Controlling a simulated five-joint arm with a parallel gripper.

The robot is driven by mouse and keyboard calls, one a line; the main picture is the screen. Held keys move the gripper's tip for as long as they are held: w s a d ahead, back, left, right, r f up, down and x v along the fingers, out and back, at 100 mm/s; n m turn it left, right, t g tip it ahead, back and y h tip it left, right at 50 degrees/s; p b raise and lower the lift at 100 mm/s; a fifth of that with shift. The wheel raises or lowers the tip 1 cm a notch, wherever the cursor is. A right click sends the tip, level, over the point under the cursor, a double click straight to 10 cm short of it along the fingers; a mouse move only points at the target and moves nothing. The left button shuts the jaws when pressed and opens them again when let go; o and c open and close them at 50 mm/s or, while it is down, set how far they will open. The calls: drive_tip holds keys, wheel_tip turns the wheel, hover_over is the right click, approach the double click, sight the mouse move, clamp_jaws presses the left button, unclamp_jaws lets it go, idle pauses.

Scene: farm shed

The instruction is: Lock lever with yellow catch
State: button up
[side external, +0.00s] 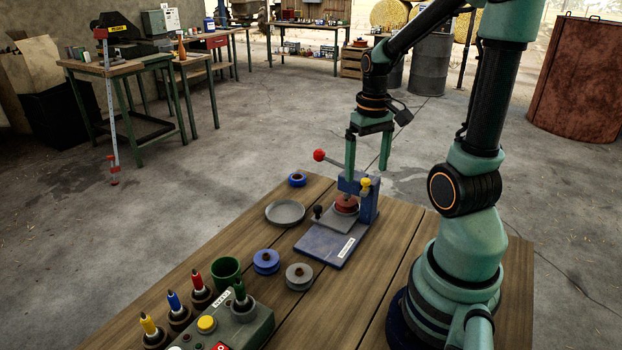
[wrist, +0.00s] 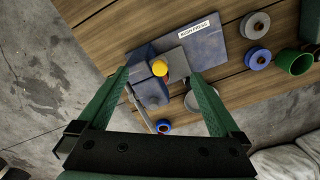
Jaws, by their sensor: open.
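A small blue press (side external: 369,205) stands on the wooden bench. Its lever (side external: 337,161) slopes up to the left and ends in a red ball knob (side external: 319,155). The yellow catch (side external: 365,184) sits on the press's near upper side; it also shows in the wrist view (wrist: 159,68). A red round piece (side external: 346,203) sits under the press head. My gripper (side external: 368,160) is open and empty, pointing down above the press. In the wrist view the catch lies between my two fingers (wrist: 160,74), apart from both. The lever shows there as a thin grey bar (wrist: 140,110).
A grey dish (side external: 285,213), a blue ring (side external: 298,179), blue (side external: 266,261) and grey (side external: 299,276) round pieces and a green cup (side external: 226,270) are left of the press. A button box (side external: 235,325) and coloured pens stand at front left. Air around the lever is clear.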

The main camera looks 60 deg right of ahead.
drive_tip(key=shift+r, duration=2.85)
drive_tip(key=w+a+r+n+t, duration=0.1)
drive_tip(key=w+a+n+t, duration=0.1)
drive_tip(key=a, duration=0.7)
drive_tip(key=w+a+r+n+t, duration=0.2)
drive_tip(key=w+a+n+t, duration=0.1)
drive_tip(key=a, duration=0.7)
drive_tip(key=shift+w+a+r+n+t, duration=0.2)
drive_tip(key=shift+n+t, duration=0.1)
drive_tip(key=shift+n, duration=0.2)
